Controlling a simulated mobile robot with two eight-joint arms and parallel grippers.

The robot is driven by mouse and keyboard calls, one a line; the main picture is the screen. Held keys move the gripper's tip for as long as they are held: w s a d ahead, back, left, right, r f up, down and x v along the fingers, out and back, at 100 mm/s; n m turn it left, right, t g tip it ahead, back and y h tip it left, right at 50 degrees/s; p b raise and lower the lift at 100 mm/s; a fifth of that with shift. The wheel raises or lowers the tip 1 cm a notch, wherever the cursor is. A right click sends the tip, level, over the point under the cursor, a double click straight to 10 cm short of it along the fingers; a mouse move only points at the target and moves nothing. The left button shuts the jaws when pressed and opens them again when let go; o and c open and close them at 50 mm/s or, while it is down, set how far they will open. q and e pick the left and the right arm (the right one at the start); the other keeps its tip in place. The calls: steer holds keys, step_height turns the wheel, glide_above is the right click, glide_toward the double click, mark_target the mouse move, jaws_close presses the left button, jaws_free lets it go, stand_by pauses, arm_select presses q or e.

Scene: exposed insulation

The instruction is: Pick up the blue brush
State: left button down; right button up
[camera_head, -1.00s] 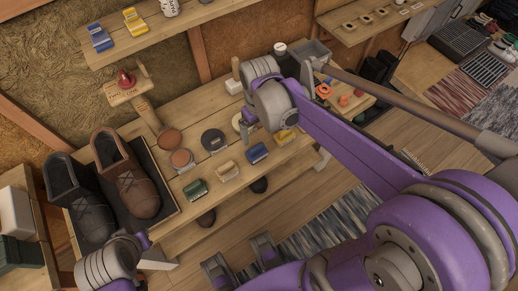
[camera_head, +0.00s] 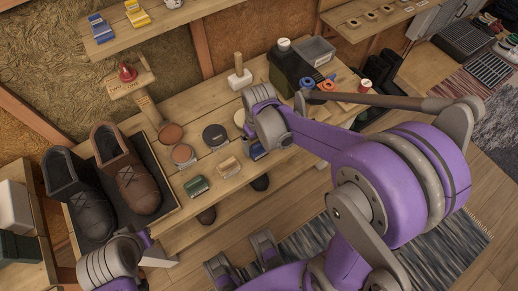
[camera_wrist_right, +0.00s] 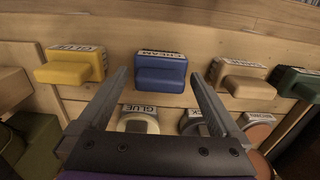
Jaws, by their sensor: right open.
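The blue brush (camera_head: 257,151) lies on the workbench near its front edge, partly covered by my right gripper in the head view. In the right wrist view the blue brush (camera_wrist_right: 160,72) shows whole, with a white label along its far side, between and just beyond the fingertips. My right gripper (camera_wrist_right: 160,80) is open and empty, with one finger on each side of the brush's image. In the head view the right gripper (camera_head: 250,136) hangs over the bench.
A yellow brush (camera_wrist_right: 76,67) and a tan brush (camera_wrist_right: 240,78) lie on either side of the blue one. A green brush (camera_head: 197,186) is farther along. Round tins (camera_head: 183,155) stand behind the row. Shoes (camera_head: 130,180) fill the bench's left end.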

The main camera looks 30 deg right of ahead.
mark_target(259, 143)
steer(key=shift+c, duration=0.3)
steer(key=c, duration=1.1)
step_height(259, 143, up, 10)
steer(key=shift+r+p, duration=0.1)
steer(key=shift+p, duration=0.75)
steer(key=shift+c, duration=0.2)
steer(key=o, duration=1)
steer(key=shift+c, duration=0.2)
steer(key=c, duration=0.7)
